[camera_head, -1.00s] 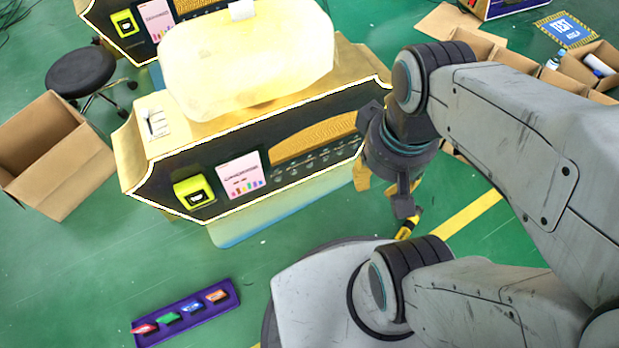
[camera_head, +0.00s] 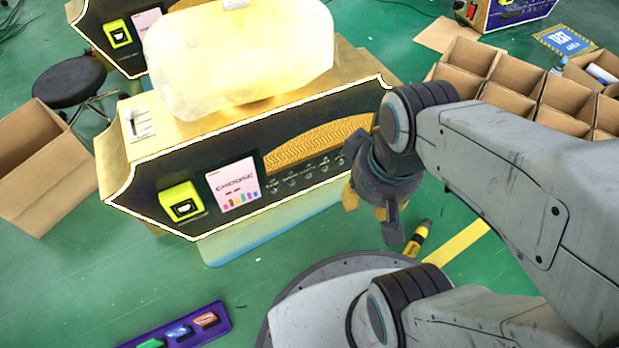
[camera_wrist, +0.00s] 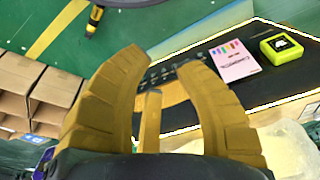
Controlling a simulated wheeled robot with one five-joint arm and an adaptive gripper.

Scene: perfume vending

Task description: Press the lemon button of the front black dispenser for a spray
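The front black dispenser (camera_head: 150,190) stands at centre left, with a white-edged black face and a cream tank (camera_head: 240,55) on top. Its row of small round buttons (camera_head: 305,174) runs along the lower right of the face; the labels are too small to read, so I cannot tell which is lemon. My gripper (camera_head: 365,203) is just right of the row's right end, apparently apart from it. In the wrist view, the yellow fingers (camera_wrist: 163,60) are spread open and empty, with part of the button row (camera_wrist: 165,73) showing between and behind them.
A yellow box (camera_head: 182,202) and a pink "CHOOSE" card (camera_head: 234,186) are on the dispenser's face. A second dispenser (camera_head: 105,50) stands behind. Cardboard boxes (camera_head: 500,75) are at right, a black stool (camera_head: 68,82) at left, and a purple tray (camera_head: 190,330) on the floor in front.

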